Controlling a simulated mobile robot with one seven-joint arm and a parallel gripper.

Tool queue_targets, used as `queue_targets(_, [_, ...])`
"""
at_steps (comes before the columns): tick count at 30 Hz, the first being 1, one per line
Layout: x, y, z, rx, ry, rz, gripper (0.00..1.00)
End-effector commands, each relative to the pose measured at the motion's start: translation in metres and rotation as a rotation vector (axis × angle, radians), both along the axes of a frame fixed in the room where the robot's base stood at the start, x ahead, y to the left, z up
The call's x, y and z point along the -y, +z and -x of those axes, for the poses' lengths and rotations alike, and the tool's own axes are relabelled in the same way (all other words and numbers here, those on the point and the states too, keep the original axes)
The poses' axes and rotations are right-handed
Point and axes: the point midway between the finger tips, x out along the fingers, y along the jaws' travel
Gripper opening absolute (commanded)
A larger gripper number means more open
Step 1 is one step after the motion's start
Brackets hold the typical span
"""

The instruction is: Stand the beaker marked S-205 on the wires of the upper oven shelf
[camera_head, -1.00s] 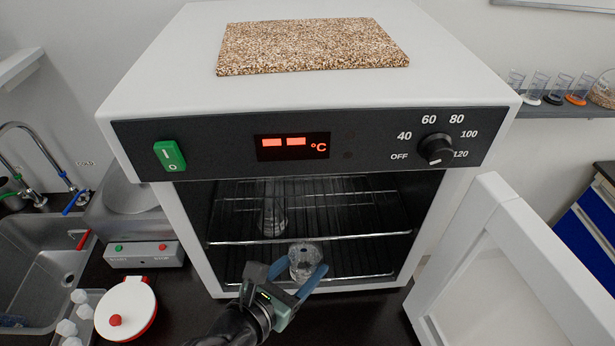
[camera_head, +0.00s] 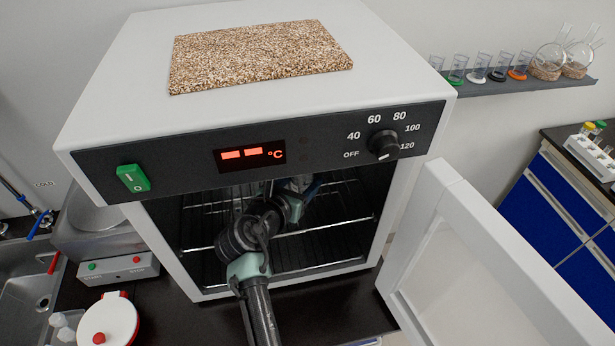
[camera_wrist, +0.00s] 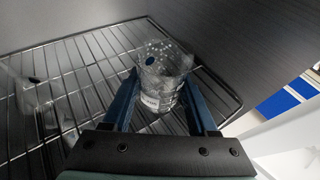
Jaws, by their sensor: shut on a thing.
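My gripper (camera_wrist: 160,82) is shut on a clear glass beaker (camera_wrist: 163,75) with a white label; its print is too small to read. In the wrist view the beaker is between the blue fingers, over the right part of the upper wire shelf (camera_wrist: 98,62). I cannot tell whether its base touches the wires. In the head view my gripper (camera_head: 302,186) is inside the oven (camera_head: 100,200), above the front rail of the upper shelf (camera_head: 335,226); my arm hides the beaker there. Another glass vessel (camera_wrist: 35,105) stands on the shelf at the left.
The oven door (camera_head: 470,250) stands open at the right. The lower wire shelf (camera_head: 320,266) looks clear where visible. The oven's dark side wall (camera_wrist: 230,35) is close to the held beaker. A speckled board (camera_head: 260,55) lies on the oven top.

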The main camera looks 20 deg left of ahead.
Motion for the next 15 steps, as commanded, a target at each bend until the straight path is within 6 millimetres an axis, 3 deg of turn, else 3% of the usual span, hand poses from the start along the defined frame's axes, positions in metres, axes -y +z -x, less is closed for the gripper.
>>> queue_targets(6, [0.001,0.001,-0.027,0.002,0.000,0.001,0.04])
queue_targets(10, [0.001,-0.005,-0.030,-0.002,0.000,0.000,0.04])
queue_targets(15, [0.001,-0.029,-0.030,-0.002,0.001,0.002,0.04])
